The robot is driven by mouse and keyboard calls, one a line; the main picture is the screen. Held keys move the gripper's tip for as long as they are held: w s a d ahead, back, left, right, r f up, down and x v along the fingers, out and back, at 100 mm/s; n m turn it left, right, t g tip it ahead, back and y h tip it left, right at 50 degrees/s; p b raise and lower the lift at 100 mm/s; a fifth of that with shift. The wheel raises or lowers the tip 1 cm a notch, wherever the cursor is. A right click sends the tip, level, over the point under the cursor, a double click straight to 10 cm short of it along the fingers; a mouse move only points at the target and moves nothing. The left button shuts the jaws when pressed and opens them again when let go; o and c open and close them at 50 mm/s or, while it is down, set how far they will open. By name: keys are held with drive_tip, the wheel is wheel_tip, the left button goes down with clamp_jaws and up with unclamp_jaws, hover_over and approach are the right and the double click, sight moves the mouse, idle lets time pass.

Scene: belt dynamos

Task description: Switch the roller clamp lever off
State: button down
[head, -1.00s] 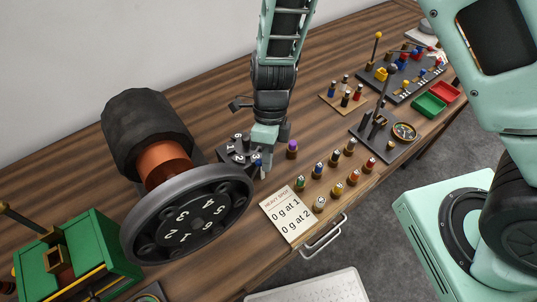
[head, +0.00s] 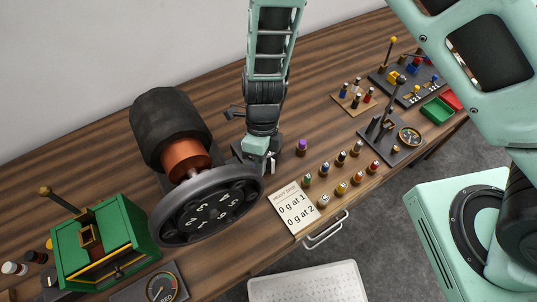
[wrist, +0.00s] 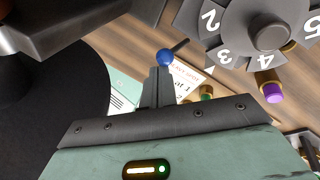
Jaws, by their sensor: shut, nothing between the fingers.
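A short dark lever with a blue ball knob (wrist: 165,57) shows in the wrist view beside the numbered dial (wrist: 272,37). I take it for the roller clamp lever, but no label confirms this. My gripper (wrist: 158,76) is shut and empty, with its fingertips just below the blue knob in the picture; I cannot tell whether they touch it. In the head view my gripper (head: 270,163) is low beside the big numbered wheel (head: 212,207). There the blue knob is hidden, and the dial is mostly covered by my arm.
The wheel stands close to the left of my gripper. A purple-topped peg (head: 301,147) stands to its right. The heavy spot card (head: 293,209) and several coloured pegs lie in front. A green box (head: 105,240) with a brass-knobbed lever is at left.

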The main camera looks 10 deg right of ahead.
drive_tip(key=shift+a+r, duration=0.1)
drive_tip(key=shift+a, duration=0.05)
drive_tip(key=shift+r+p, duration=0.75)
drive_tip(key=shift+p, duration=0.05)
